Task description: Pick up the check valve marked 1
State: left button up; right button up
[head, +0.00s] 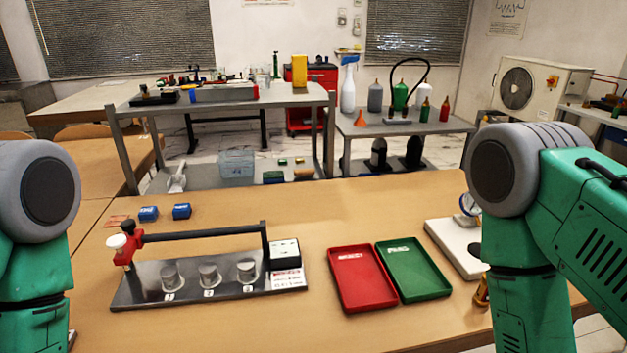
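A metal rig plate (140,291) lies on the wooden table at the left. Three short grey metal cylinders stand on it in a row, with small number labels in front. The leftmost cylinder, the check valve marked 1 (170,278), stands upright on the plate with label 1 before it. The middle cylinder (209,274) and the right cylinder (247,270) stand beside it. A black bar with a red and white handle (122,245) spans the plate behind them. My two green arms come down at the left and right edges; neither gripper's fingers show.
A red tray (334,255) and a green tray (445,290) lie side by side right of the rig. A white base with a gauge (450,245) and a brass part (482,291) are partly behind my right arm.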

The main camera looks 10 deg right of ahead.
aim_at(481, 298)
jog(key=z, duration=1.3)
jog(key=i+l+u, duration=0.1)
jog(key=i+l, duration=0.1)
jog(key=l, duration=0.05)
